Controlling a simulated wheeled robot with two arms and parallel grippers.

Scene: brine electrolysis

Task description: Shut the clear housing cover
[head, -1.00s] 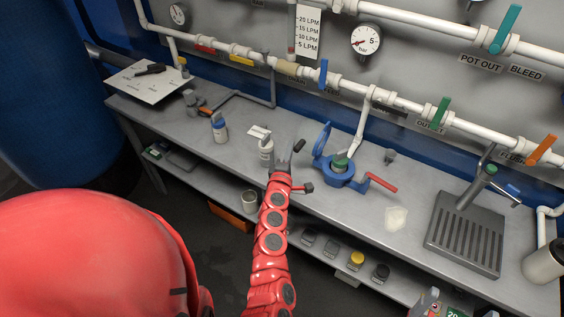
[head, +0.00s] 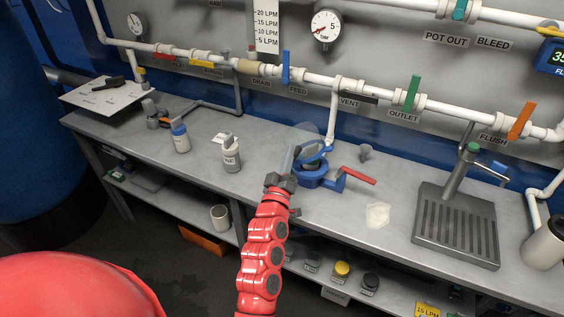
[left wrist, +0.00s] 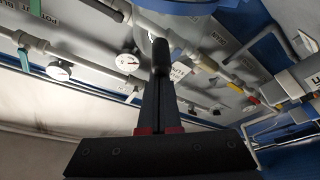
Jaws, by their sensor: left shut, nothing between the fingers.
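The clear housing cover (head: 308,131) has a see-through dome and a blue ring. It stands tilted up above the blue housing (head: 312,178) on the bench, which has a red handle (head: 359,175) at its right. My left gripper (head: 290,157) is shut and empty, at the left side of the cover and housing. I cannot tell whether its tips touch the cover. My right gripper is not in view.
A drain tray with a tap (head: 455,225) stands at the right. A pale patch (head: 378,215) lies in front of the housing. Pipes with valves run along the wall behind.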

